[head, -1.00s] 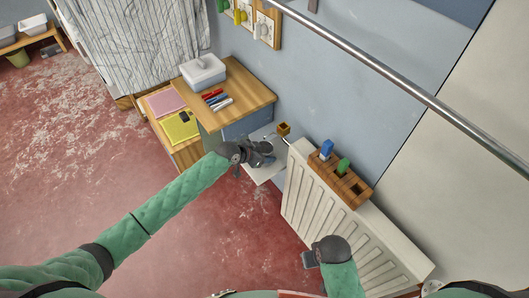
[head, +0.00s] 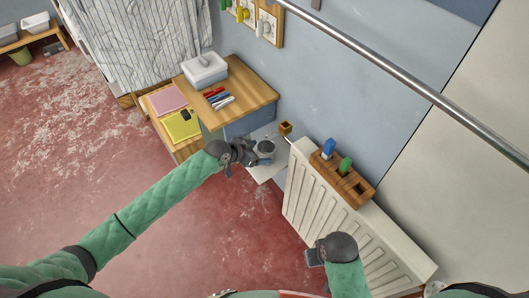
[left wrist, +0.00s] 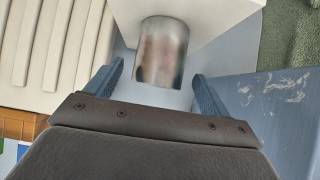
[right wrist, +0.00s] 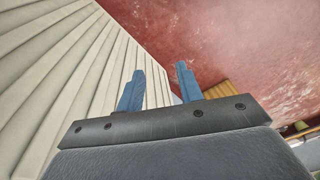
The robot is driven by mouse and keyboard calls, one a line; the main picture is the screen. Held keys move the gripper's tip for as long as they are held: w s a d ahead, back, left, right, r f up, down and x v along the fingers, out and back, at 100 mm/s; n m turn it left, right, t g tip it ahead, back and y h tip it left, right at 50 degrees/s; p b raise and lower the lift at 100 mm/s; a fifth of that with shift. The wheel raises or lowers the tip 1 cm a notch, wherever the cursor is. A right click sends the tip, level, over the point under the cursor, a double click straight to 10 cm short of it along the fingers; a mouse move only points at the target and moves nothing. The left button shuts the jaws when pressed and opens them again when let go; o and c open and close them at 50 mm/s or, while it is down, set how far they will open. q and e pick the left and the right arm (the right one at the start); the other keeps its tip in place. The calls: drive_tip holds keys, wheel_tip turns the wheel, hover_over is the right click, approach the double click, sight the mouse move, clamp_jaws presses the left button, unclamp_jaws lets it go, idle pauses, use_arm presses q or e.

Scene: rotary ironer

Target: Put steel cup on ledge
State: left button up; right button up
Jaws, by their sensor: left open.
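The steel cup (head: 266,147) stands on the pale ledge (head: 267,172) between the desk and the radiator. My left gripper (head: 250,155) is open just left of the cup. In the left wrist view the shiny cup (left wrist: 163,52) lies ahead of the spread fingertips (left wrist: 155,80), with a gap on each side. The white ledge (left wrist: 215,12) shows behind it there. My right gripper (head: 314,257) is in front of the radiator, and its blue fingers (right wrist: 160,68) stand apart with nothing between them.
A ribbed white radiator (head: 345,225) is right of the ledge, with a wooden block holder (head: 357,193) on top. A small brass-coloured box (head: 285,128) sits at the ledge's back. A wooden desk (head: 250,88) with markers and a white box stands left. A steel rail (head: 400,85) crosses above.

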use_arm(q)
drive_tip(key=b+v, duration=0.1)
drive_tip(key=v, duration=0.6)
drive_tip(key=s+d+f+n+g+y, duration=0.1)
drive_tip(key=s+d+f+n+y, duration=0.15)
drive_tip(key=s, duration=1.15)
drive_tip(key=s+a+n+g+y, duration=0.1)
drive_tip(key=s+a, duration=0.4)
drive_tip(key=s, duration=0.6)
drive_tip(key=s+a+n+g+y, duration=0.2)
drive_tip(key=s+a+n+y, duration=0.2)
drive_tip(key=s, duration=0.7)
drive_tip(key=shift+a+n+g, duration=0.3)
drive_tip(key=shift+a+n, duration=0.35)
drive_tip(key=shift+a, duration=0.45)
use_arm(e)
drive_tip(key=r, duration=0.1)
drive_tip(key=s+r, duration=0.1)
drive_tip(key=r, duration=0.3)
drive_tip(key=shift+s+d, duration=0.2)
drive_tip(key=shift+s, duration=0.1)
use_arm(q)
drive_tip(key=shift+r, duration=0.1)
use_arm(e)
drive_tip(key=shift+s, duration=0.1)
